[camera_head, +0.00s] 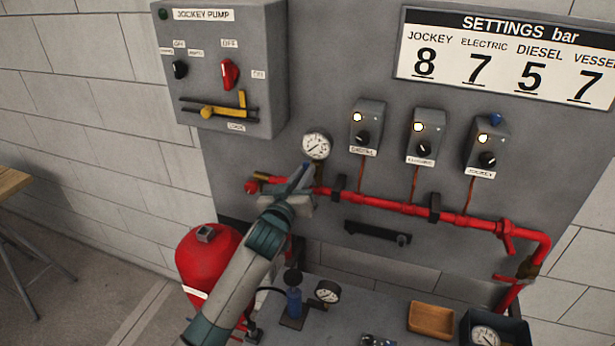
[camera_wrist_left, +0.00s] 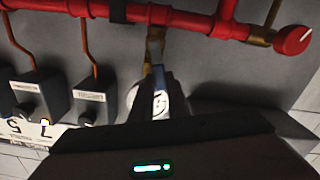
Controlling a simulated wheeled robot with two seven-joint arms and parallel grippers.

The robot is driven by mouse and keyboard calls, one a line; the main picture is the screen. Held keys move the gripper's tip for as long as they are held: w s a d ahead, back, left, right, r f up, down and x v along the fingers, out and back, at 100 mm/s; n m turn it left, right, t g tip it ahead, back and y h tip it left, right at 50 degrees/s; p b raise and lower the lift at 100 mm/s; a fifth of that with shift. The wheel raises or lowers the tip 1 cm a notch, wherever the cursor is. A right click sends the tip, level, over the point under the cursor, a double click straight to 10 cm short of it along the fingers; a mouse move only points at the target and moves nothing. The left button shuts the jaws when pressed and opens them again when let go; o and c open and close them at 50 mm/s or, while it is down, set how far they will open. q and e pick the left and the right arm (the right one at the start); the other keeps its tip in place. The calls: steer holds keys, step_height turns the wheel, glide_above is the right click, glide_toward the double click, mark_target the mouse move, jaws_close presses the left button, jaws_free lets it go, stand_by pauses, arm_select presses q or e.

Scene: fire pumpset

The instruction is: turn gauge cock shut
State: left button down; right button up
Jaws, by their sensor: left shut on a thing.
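The gauge cock is a small brass fitting (camera_wrist_left: 155,45) between the red pipe and the round white pressure gauge (camera_head: 316,146). The gauge also shows partly in the left wrist view (camera_wrist_left: 150,103), behind my fingers. My left gripper (camera_head: 303,178) is at the cock, just below and left of the gauge. It is shut on the cock's small lever, of which a bluish bit shows between the dark fingers in the left wrist view (camera_wrist_left: 160,78). The fingers hide most of the lever, so its exact angle is unclear. My right gripper is not in view.
The red pipe (camera_head: 385,203) runs right along the grey panel, below several switch boxes (camera_head: 427,135). A red knob (camera_wrist_left: 293,40) ends its left branch. The jockey pump box (camera_head: 222,65) is upper left. A red tank (camera_head: 205,262) and wooden tray (camera_head: 432,319) are lower.

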arm_select(q)
steer(key=shift+w+a+f+n, duration=0.2)
steer(key=shift+a+n, duration=0.15)
steer(key=shift+n, duration=0.55)
steer(key=shift+w+a+f+n, duration=0.15)
steer(key=shift+a+n, duration=0.2)
steer(key=shift+n, duration=0.55)
steer(key=shift+s, duration=0.1)
steer(key=c, duration=1.7)
jaws_free()
steer(key=shift+s+a+b, duration=0.1)
steer(key=shift+b, duration=0.2)
steer(key=b+v, duration=0.6)
steer(key=v, duration=1.1)
steer(key=shift+s, duration=0.1)
